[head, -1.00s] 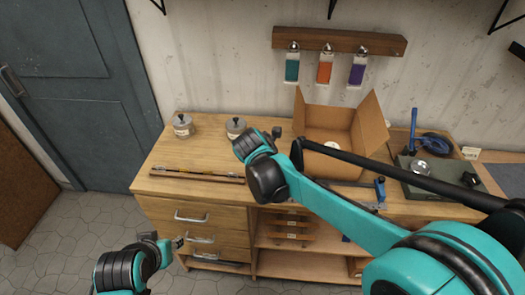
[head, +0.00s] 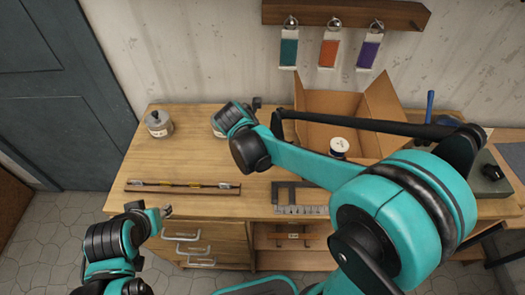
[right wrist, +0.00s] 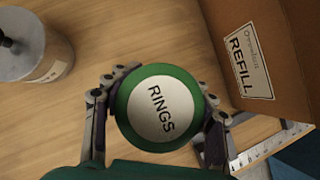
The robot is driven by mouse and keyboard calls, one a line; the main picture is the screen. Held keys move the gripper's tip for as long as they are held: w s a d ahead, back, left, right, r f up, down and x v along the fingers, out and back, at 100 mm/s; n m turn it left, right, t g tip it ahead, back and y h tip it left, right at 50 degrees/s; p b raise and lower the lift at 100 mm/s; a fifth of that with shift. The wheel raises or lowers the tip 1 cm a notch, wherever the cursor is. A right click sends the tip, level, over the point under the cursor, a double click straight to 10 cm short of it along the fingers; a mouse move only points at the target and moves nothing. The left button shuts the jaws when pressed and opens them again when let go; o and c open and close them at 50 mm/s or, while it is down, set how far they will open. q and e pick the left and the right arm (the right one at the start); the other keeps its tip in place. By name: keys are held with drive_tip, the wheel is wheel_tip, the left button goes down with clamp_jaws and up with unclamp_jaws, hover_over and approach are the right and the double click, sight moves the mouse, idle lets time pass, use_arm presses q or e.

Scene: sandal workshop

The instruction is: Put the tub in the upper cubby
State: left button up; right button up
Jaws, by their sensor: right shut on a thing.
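A green-rimmed tub (right wrist: 160,107) with a round white label reading RINGS sits between the fingers of my right gripper (right wrist: 160,120), which is shut on it. In the head view my right gripper (head: 250,110) is over the bench, left of the cardboard box, and the tub is hidden behind the arm. The shelves under the bench top show an upper cubby (head: 290,227), partly covered by my right arm. My left gripper (head: 166,211) is empty near the bench's front left; its finger opening is too small to read.
An open cardboard box (head: 320,103) contains a round white-topped item (head: 339,147). Drawers (head: 190,240) are at front left.

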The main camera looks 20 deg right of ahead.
wheel_tip(320, 180, down, 4)
drive_tip(key=shift+f+b, duration=0.25)
drive_tip(key=shift+b, duration=0.6)
drive_tip(key=shift+r, duration=0.1)
drive_tip(key=o, duration=1.4)
